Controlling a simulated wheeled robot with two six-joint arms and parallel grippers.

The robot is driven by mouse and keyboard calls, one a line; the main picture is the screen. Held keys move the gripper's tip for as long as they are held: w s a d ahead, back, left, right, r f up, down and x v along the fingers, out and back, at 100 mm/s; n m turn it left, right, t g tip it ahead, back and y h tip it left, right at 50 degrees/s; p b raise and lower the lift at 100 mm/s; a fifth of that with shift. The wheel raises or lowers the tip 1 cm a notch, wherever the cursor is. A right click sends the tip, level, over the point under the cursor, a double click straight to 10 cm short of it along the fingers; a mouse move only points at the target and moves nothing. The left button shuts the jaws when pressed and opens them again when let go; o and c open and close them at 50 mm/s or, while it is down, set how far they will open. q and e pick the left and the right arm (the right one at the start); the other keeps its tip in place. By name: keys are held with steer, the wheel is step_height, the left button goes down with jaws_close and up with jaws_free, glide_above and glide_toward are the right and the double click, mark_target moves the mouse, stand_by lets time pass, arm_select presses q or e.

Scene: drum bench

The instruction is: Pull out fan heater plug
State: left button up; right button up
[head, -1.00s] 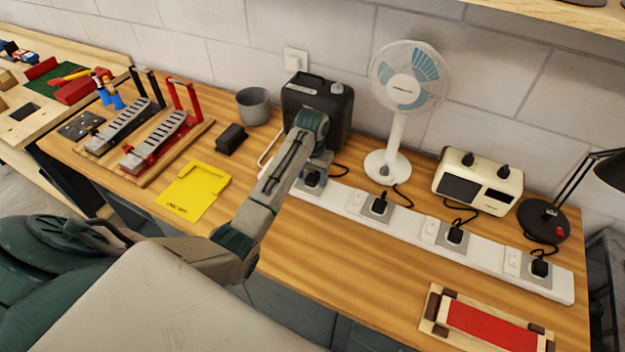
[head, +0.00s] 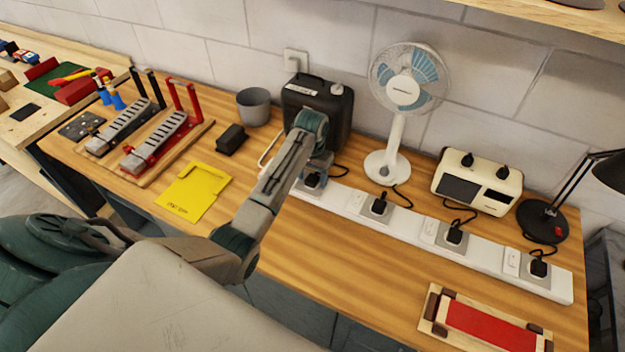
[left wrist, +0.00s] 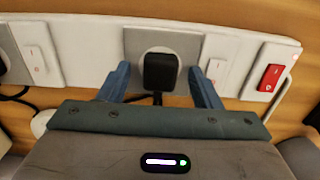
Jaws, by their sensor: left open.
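A white power strip (head: 405,222) runs along the bench with several black plugs in it. My left gripper (head: 318,168) is over its leftmost socket in the head view. In the left wrist view the black plug (left wrist: 160,72) sits in its grey socket plate, between the two blue fingers of my open left gripper (left wrist: 160,80). A gap shows on both sides of the plug. The black box-shaped appliance with a top handle (head: 318,108), likely the fan heater, stands behind my forearm, which partly hides it. My right gripper is not in view.
A white fan (head: 397,120), a cream two-knob device (head: 478,182) and a black lamp (head: 545,220) stand behind the strip. A red rocker switch (left wrist: 270,78) is at the strip's end. A yellow folder (head: 194,192) and red-topped block (head: 490,325) lie in front.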

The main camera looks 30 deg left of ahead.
mark_target(312, 177)
arm_select(q)
jaws_close()
steer(key=shift+r, duration=3)
